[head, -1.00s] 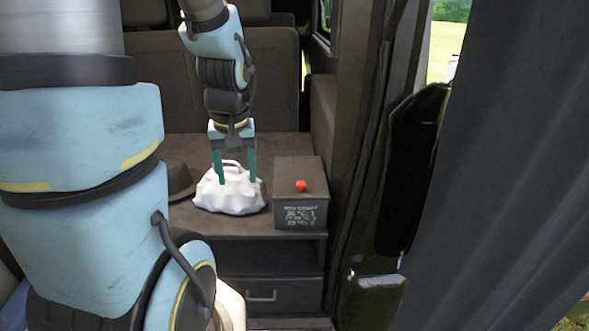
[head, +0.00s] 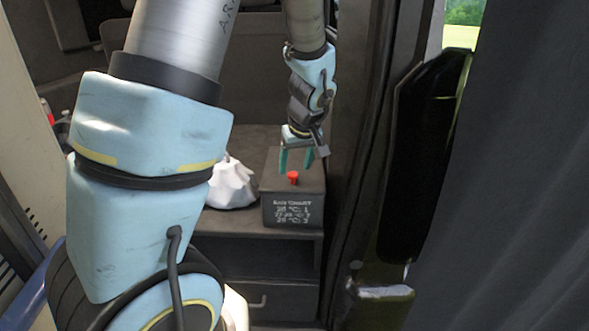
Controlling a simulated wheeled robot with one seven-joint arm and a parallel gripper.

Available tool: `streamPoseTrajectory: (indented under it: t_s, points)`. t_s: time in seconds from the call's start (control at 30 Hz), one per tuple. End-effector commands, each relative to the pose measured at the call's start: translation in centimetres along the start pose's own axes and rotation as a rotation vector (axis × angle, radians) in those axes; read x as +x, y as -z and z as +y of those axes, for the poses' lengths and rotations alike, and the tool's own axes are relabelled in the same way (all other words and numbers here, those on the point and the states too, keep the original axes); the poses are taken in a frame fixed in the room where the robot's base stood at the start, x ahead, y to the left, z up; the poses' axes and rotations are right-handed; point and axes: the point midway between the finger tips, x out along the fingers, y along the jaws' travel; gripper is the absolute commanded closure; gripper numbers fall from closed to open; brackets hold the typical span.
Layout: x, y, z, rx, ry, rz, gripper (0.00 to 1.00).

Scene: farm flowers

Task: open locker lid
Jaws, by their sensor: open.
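The locker is a dark grey box (head: 292,211) with white printing on its front, standing on a shelf in the head view. A red knob (head: 293,177) sits on top of its lid, which is shut. My gripper (head: 302,164) is open and empty above the lid, pointing down. Its teal fingers are apart, close behind and above the red knob as seen here. I cannot tell whether they touch the lid. The fingertips are small in this view.
A white bag (head: 232,187) stands just left of the box, partly hidden by my arm. The shelf (head: 240,221) has a drawer (head: 262,300) below it. A dark door pillar and a grey curtain (head: 515,190) close off the right side.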

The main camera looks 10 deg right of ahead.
Motion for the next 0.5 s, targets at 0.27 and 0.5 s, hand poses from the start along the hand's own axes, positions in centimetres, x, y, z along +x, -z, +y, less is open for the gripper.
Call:
streamPoseTrajectory:
  t_s: [0.27,0.5]
  points:
    - [2.4,0.0,0.0,0.0,0.001,0.0,0.33]
    - [2.6,0.0,0.0,-0.001,-0.001,0.0,0.33]
